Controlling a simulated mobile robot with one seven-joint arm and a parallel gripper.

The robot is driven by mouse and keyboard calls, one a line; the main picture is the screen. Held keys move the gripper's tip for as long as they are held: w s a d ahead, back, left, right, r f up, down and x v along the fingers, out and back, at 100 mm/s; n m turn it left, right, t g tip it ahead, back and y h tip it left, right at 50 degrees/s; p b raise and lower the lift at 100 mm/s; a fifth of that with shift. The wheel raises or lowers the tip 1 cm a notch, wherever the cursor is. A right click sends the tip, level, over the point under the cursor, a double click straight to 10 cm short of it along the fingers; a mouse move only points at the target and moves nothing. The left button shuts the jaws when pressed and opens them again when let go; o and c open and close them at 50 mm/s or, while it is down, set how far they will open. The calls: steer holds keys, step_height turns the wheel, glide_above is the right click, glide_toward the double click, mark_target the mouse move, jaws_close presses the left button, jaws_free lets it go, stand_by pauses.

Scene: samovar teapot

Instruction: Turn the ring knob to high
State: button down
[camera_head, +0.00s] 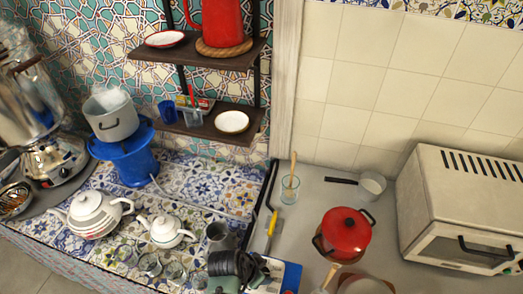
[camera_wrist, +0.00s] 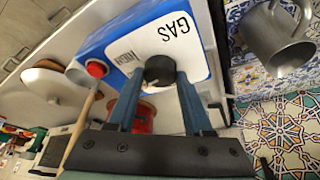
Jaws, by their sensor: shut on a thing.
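The ring knob (camera_wrist: 159,70) is a round black knob on the white front of a blue-and-white gas box (camera_wrist: 190,28) in the wrist view. The front bears the word GAS and a smaller label, both turned over in this view. My gripper (camera_wrist: 157,84) is shut on the knob, one blue finger on each side of it. The knob's pointer cannot be made out. In the head view, the gas box (camera_head: 291,276) stands at the bottom middle, and my dark gripper (camera_head: 238,265) is just left of it. The knob is hidden there.
A grey metal mug (camera_head: 218,237) stands close beside my gripper; it also shows in the wrist view (camera_wrist: 275,40). Several glasses and two white teapots are on the tiles to the left. A red pot (camera_head: 344,232) and a toaster oven (camera_head: 465,215) stand to the right.

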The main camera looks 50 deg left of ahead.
steer(key=m+h+b, duration=0.1)
steer(key=m, duration=0.1)
steer(key=m+h+b, duration=0.1)
steer(key=m+b, duration=0.1)
steer(key=m, duration=0.1)
steer(key=shift+a+f+m+g, duration=0.2)
steer(key=shift+m+g, duration=0.1)
steer(key=m+h+b, duration=0.1)
steer(key=m, duration=0.1)
steer(key=m+g+b, duration=0.1)
steer(key=m+b, duration=0.1)
steer(key=m, duration=0.1)
steer(key=shift+r+m+g+h, duration=0.1)
steer(key=shift+m+g+h, duration=0.2)
steer(key=shift+h, duration=0.1)
steer(key=shift+b, duration=0.3)
steer(key=shift+c, duration=1.5)
jaws_free()
steer(key=shift+w, duration=0.1)
steer(key=shift+r, duration=0.15)
steer(key=p+v, duration=0.4)
steer(key=v, duration=0.8)
steer(key=shift+a+r, duration=0.2)
steer(key=shift+r, duration=0.15)
